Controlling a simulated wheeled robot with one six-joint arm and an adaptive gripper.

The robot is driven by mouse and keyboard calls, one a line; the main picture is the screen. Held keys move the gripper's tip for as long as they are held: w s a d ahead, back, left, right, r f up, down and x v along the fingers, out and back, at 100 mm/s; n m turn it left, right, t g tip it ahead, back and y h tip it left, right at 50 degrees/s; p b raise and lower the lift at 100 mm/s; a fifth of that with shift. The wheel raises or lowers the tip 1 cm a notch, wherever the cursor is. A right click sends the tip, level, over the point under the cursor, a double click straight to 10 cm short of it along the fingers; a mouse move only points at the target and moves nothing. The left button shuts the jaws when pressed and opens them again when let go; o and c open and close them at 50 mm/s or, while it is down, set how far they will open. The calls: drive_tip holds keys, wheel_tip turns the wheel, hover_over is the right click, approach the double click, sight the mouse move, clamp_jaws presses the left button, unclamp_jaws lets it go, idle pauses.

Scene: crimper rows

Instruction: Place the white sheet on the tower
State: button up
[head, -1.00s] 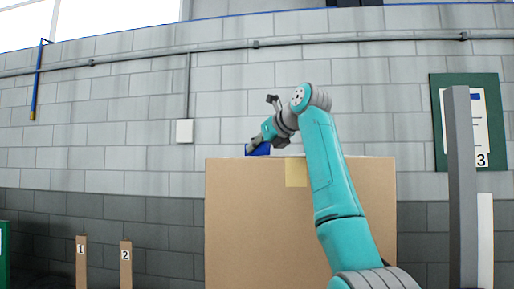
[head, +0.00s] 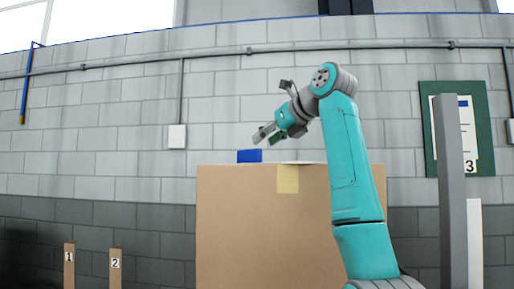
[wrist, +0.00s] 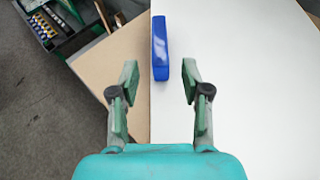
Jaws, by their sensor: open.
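A tall brown box-like tower (head: 290,225) stands ahead of me. The white sheet (wrist: 240,90) lies flat on its top, covering the right part in the wrist view; bare brown top (wrist: 112,62) shows to the left. In the head view only a thin pale edge of the sheet (head: 305,162) shows. A blue block (wrist: 160,47) rests at the sheet's left edge and also shows in the head view (head: 249,156). My gripper (head: 266,139) is open and empty, above and apart from the block. In the wrist view the block appears just beyond the gap between my fingertips (wrist: 159,72).
A green board (head: 457,130) with papers and a number 3 hangs at the right, behind a grey post (head: 449,190). Two short numbered posts (head: 69,265) stand at the lower left. A bin with small parts (wrist: 55,22) is on the floor.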

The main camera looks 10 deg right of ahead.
drive_tip(key=shift+v, duration=1.5)
